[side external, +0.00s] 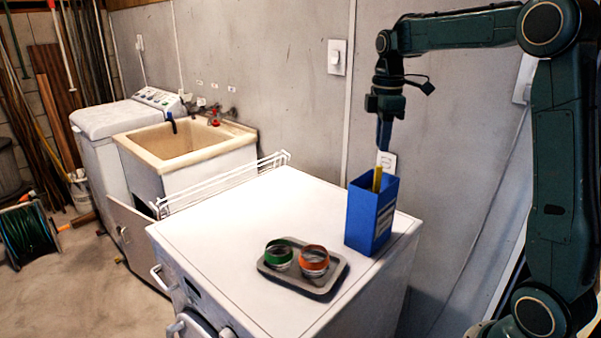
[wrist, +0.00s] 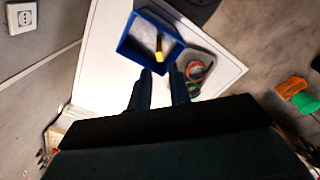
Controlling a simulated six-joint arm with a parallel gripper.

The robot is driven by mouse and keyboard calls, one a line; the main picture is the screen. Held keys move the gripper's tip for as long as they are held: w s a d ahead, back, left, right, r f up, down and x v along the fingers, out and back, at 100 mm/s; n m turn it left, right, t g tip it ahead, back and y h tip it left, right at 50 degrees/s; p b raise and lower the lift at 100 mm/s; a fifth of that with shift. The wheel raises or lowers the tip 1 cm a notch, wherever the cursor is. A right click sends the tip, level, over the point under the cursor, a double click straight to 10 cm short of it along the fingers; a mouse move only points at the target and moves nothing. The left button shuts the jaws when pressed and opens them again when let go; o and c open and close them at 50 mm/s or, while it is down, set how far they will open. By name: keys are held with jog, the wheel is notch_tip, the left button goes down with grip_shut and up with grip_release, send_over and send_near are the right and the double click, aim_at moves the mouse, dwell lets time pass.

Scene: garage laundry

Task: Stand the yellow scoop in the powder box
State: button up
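The blue powder box (side external: 368,222) stands upright on the white machine top near its right edge; it also shows in the wrist view (wrist: 127,52). The yellow scoop (side external: 377,179) is in the box, its yellow end sticking up above the rim. In the wrist view the scoop (wrist: 159,55) lies against the box's near side inside the opening; its lower part is dark and hard to make out. My gripper (side external: 384,146) is above the box, apart from the scoop. In the wrist view its two fingers (wrist: 160,74) are spread with nothing between them.
A grey tray (side external: 318,291) with a green-banded tin (side external: 279,255) and an orange-banded tin (side external: 314,261) sits left of the box. The rest of the white machine top (side external: 240,215) is clear. A wall (side external: 290,90) stands behind, and a sink (side external: 180,140) is farther left.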

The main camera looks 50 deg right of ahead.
jog(key=s+a+r+m+t, duration=0.3)
jog(key=s+a+m, duration=0.1)
jog(key=s+a, duration=0.65)
jog(key=s+a+f+m+t, duration=0.1)
jog(key=s+a+f+m, duration=0.1)
jog(key=s, duration=0.3)
jog(key=s+a+f+m+t, duration=0.1)
jog(key=s+a+f+m, duration=0.2)
jog(key=s+a, duration=0.2)
jog(key=shift+s+t, duration=0.15)
jog(key=shift+t, duration=0.15)
dwell(0.6)
